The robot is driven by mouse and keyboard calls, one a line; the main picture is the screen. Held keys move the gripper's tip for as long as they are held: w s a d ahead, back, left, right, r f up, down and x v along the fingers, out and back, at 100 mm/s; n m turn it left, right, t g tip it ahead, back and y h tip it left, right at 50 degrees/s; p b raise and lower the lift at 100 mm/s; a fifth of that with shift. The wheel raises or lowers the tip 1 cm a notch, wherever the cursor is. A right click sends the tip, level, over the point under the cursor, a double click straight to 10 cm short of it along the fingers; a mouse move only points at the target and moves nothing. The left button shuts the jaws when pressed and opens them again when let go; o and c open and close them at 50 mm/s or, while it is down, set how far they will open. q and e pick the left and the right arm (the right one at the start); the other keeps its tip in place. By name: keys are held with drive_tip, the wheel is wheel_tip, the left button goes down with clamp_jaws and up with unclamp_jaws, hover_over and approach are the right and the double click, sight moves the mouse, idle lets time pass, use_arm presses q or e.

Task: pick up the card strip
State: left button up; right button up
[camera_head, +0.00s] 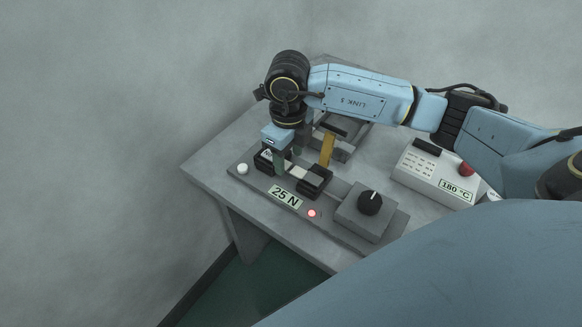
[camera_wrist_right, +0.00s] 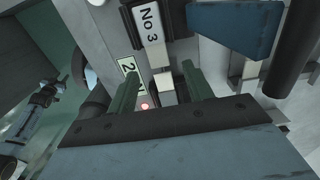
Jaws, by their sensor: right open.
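The card strip (camera_head: 299,174) appears as a short pale piece between two black clamp blocks on the grey tester panel in the head view. In the right wrist view a pale piece that looks like the strip (camera_wrist_right: 165,82) shows between the fingers. My right gripper (camera_head: 287,167) is open, pointing down over the strip from behind. Its two green fingers (camera_wrist_right: 160,88) stand apart on either side of the strip in the wrist view. I cannot tell whether they touch it. The gripper hides part of the strip. My left gripper is not in view.
The panel carries a "25 N" label (camera_head: 286,196), a lit red lamp (camera_head: 311,213), a white button (camera_head: 242,169) and a black knob (camera_head: 370,202). A yellow upright piece (camera_head: 327,150) stands close right of the gripper. A "180 °C" box (camera_head: 432,172) sits at right.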

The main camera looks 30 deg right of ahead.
drive_tip(key=shift+f, duration=0.8)
drive_tip(key=shift+c, duration=0.3)
drive_tip(key=c, duration=1)
drive_tip(key=shift+r, duration=0.15)
